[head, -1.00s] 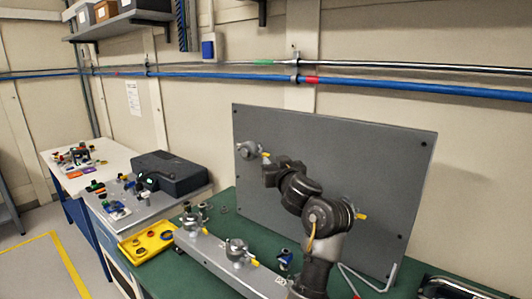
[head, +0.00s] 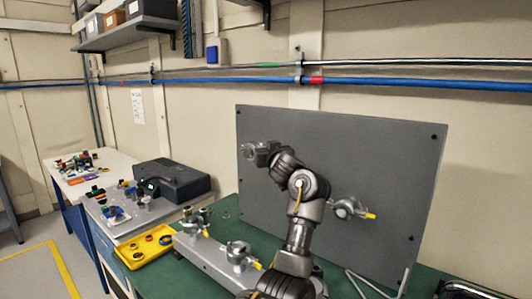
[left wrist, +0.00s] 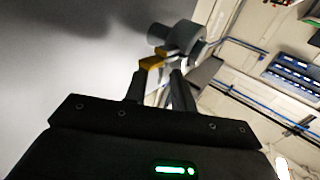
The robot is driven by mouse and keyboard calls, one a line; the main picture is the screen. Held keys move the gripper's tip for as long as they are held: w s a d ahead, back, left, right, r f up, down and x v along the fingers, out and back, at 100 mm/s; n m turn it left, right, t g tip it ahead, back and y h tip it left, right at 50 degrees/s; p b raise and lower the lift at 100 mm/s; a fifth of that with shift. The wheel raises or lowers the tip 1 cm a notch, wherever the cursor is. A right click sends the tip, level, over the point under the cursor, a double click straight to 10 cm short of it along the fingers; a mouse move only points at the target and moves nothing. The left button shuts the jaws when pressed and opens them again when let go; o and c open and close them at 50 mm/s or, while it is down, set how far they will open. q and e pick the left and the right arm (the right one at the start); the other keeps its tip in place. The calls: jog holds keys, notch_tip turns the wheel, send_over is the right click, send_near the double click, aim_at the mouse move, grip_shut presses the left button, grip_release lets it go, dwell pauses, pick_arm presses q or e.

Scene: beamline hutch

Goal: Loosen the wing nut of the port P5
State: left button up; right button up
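A grey metal port fitting (head: 254,152) sits at the upper left of the upright grey panel, partly hidden by my left gripper (head: 270,154). In the left wrist view, my left gripper (left wrist: 159,82) has its two fingers apart with a gap between them. A yellow wing nut (left wrist: 152,62) is just beyond the fingertips, in front of the round grey port body (left wrist: 186,38). I cannot tell whether the fingers touch it. Another port with a yellow wing (head: 346,208) is at the panel's right. No port label is readable. My right gripper is not in view.
The grey panel (head: 400,165) stands on a green bench top (head: 220,208). A grey rail (head: 212,258) with more port fittings lies in front. A yellow tray (head: 133,260) and a dark case (head: 178,180) are at left.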

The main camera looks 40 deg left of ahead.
pick_arm(q)
grip_shut()
jog(key=n+g+y+p, duration=0.1)
jog(key=g, duration=0.1)
jog(key=n+g+p, duration=0.1)
jog(key=g, duration=0.1)
jog(key=n+g+y+p, duration=0.1)
jog(key=n+g+p, duration=0.1)
jog(key=shift+w+d+r+y, duration=0.1)
jog(key=shift+w+d+y, duration=0.2)
jog(key=shift+w, duration=0.1)
jog(key=shift+w+n+g, duration=0.1)
jog(key=shift+n+g, duration=0.5)
jog(key=shift+g, duration=0.2)
jog(key=shift+n+g+y, duration=0.3)
jog(key=shift+n+g, duration=0.1)
jog(key=shift+g, duration=0.4)
